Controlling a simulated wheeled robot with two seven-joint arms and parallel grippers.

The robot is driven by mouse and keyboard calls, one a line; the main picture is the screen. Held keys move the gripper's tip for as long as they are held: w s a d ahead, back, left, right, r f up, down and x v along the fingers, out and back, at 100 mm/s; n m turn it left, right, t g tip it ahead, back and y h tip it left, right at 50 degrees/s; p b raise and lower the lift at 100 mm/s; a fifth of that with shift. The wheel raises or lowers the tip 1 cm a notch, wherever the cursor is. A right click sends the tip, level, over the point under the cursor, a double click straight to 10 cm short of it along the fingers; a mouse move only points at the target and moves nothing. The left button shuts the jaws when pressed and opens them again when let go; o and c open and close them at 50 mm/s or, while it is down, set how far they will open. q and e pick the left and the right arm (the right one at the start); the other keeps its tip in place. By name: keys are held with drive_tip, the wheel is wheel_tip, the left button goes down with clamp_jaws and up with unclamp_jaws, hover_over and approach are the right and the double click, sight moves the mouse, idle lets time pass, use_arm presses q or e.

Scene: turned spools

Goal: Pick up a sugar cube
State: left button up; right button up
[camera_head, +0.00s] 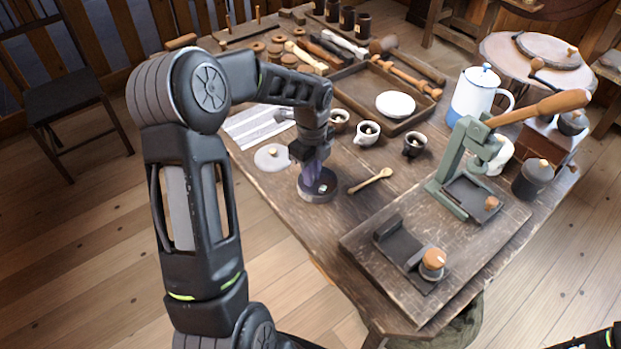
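A round dark bowl (317,193) stands near the table's left edge, and a small pale cube (322,188), apparently a sugar cube, shows inside it. My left gripper (315,172) points down at the bowl, its fingertips at or just inside the rim. The arm and the shadowed fingers hide part of the inside. I cannot tell whether the fingers are open or shut, or touch a cube. A pale round lid (272,157) with a knob lies left of the bowl. My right gripper does not show clearly.
A wooden spoon (371,181) lies right of the bowl. Cups (367,133) stand behind it. A green lever press (460,165) and a dark tamping stand (405,250) are on a board (440,290) at the right. A white jug (473,97) stands behind.

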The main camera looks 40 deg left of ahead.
use_arm(q)
clamp_jaws()
wheel_tip(320, 180, up, 10)
idle(0.6)
